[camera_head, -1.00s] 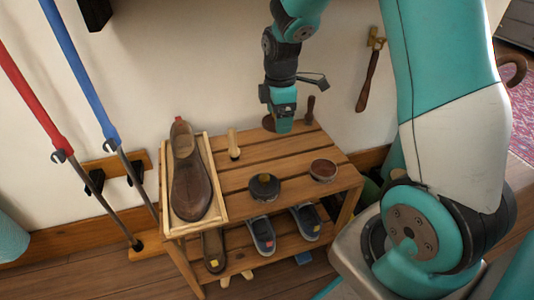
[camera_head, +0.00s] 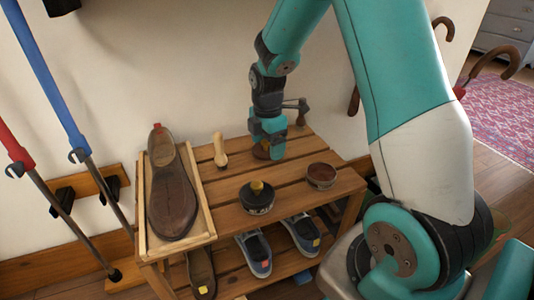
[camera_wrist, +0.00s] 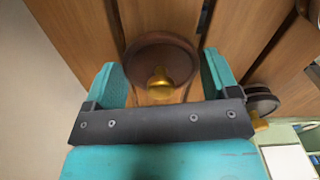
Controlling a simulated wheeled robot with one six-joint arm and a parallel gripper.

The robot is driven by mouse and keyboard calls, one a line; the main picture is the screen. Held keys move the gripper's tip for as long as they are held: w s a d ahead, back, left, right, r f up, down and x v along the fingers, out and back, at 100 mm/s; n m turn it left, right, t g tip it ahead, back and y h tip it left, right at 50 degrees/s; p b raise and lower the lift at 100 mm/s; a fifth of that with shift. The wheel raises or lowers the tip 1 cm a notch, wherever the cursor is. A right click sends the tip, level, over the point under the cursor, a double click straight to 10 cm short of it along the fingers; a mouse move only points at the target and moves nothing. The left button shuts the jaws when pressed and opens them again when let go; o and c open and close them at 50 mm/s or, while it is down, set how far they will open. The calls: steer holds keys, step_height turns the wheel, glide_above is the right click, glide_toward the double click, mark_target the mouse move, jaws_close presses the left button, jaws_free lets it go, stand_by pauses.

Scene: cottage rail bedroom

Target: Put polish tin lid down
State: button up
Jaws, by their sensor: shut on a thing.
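My gripper (camera_head: 268,152) is over the back part of the slatted wooden bench (camera_head: 232,182). It is shut on the polish tin lid (camera_head: 260,150), a brown round disc with a gold knob. In the wrist view, the lid (camera_wrist: 178,62) is between the two teal fingertips (camera_wrist: 165,75), its knob toward the camera. The lid is low over the slats; I cannot tell whether it touches them. An open tin (camera_head: 322,175) of brown polish stands at the bench's front right. In the head view, the gripper partly hides the lid.
A dark tin with a gold knob (camera_head: 257,198) stands left of the open tin. A brown shoe (camera_head: 172,190) lies in a wooden tray (camera_head: 205,222) at the left. A wooden-handled tool (camera_head: 219,150) stands behind. Shoes (camera_head: 254,253) fill the lower shelf. Bare slats lie between these things.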

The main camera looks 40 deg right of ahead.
steer(key=shift+f, duration=0.7)
steer(key=shift+r, duration=0.1)
steer(key=o, duration=0.8)
steer(key=r+p, duration=0.1)
steer(key=r, duration=0.1)
steer(key=r+p, duration=0.2)
steer(key=r, duration=0.1)
steer(key=r+p, duration=0.1)
steer(key=r, duration=0.1)
steer(key=shift+a+r, duration=0.25)
steer(key=shift+r, duration=0.15)
steer(key=s+a+r+m+y, duration=0.1)
steer(key=s+a+r+m, duration=0.15)
steer(key=a, duration=0.25)
steer(key=s+a+r+m, duration=0.1)
steer(key=s+a+r, duration=0.1)
steer(key=a+r, duration=0.25)
steer(key=s+a+r+m+y, duration=0.1)
steer(key=s+a+m, duration=0.1)
steer(key=s+a, duration=0.2)
steer(key=s+a+r+m+y, duration=0.1)
steer(key=s+a+r+m, duration=0.1)
steer(key=s+a, duration=0.2)
steer(key=s+a+r+m+y, duration=0.1)
steer(key=s+a, duration=0.3)
steer(key=s, duration=0.5)
steer(key=shift+s+a+r+m, duration=0.4)
steer(key=shift+r+m, duration=0.25)
steer(key=shift+m, duration=0.1)
